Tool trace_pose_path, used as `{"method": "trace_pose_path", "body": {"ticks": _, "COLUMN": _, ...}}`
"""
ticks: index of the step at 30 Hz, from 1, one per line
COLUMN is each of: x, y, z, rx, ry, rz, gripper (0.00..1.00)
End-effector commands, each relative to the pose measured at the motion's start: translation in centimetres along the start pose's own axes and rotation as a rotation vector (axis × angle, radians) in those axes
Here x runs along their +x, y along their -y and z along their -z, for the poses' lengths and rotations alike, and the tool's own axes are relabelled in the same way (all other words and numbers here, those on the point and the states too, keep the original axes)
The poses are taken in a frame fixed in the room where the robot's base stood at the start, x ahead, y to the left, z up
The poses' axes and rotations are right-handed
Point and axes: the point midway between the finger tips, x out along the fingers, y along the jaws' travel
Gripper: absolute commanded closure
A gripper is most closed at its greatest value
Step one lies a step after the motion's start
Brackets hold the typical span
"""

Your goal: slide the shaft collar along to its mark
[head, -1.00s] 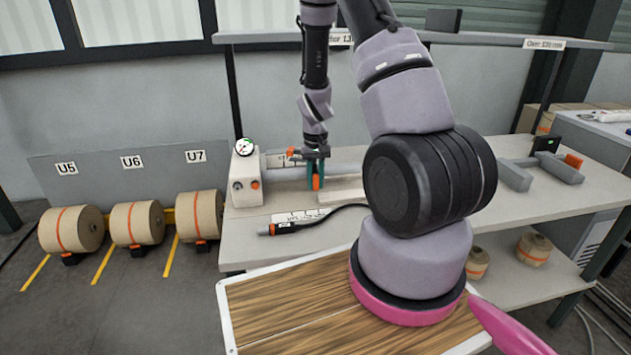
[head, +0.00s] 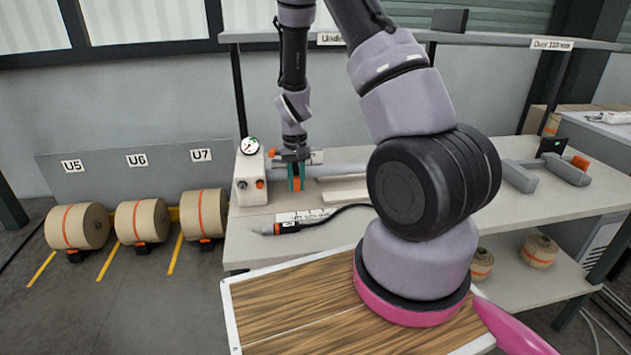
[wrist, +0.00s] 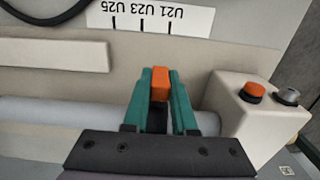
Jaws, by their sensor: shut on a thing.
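My gripper (head: 296,178) is at the left part of the grey shaft (head: 342,170) on the bench. Its teal fingers (wrist: 160,100) are shut on an orange piece of the shaft collar (wrist: 160,86); the rest of the collar is mostly hidden by the fingers and gripper body. The shaft also shows in the wrist view (wrist: 60,112). A white label strip (wrist: 150,20) with black tick marks and the text U21 U23 U25 lies beyond the fingers. The strip also shows in the head view (head: 304,215). I cannot tell exactly which tick the collar lines up with.
A pale box (head: 250,172) with a gauge and orange button stands just left of my gripper; it is close right in the wrist view (wrist: 262,115). A cabled orange-and-black tool (head: 287,227) lies in front. A pale block (head: 344,196) lies beside the shaft.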

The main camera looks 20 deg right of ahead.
Motion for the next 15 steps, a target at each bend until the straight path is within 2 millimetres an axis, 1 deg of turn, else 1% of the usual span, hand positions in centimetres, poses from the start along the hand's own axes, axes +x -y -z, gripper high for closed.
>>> {"method": "trace_pose_path", "body": {"ticks": 1, "x": 0.0, "y": 1.4, "z": 0.1, "rx": -0.007, "ry": -0.003, "rz": 0.000, "gripper": 1.00}}
{"method": "trace_pose_path", "body": {"ticks": 3, "x": 0.0, "y": 2.8, "z": 0.1, "rx": -0.005, "ry": -0.002, "rz": 0.000, "gripper": 1.00}}
{"method": "trace_pose_path", "body": {"ticks": 6, "x": 0.0, "y": 4.0, "z": 0.1, "rx": -0.002, "ry": -0.002, "rz": 0.000, "gripper": 1.00}}
{"method": "trace_pose_path", "body": {"ticks": 9, "x": 0.0, "y": 4.4, "z": 0.0, "rx": -0.001, "ry": -0.002, "rz": 0.000, "gripper": 1.00}}
{"method": "trace_pose_path", "body": {"ticks": 15, "x": 0.0, "y": 4.6, "z": 0.0, "rx": -0.002, "ry": -0.002, "rz": 0.002, "gripper": 1.00}}
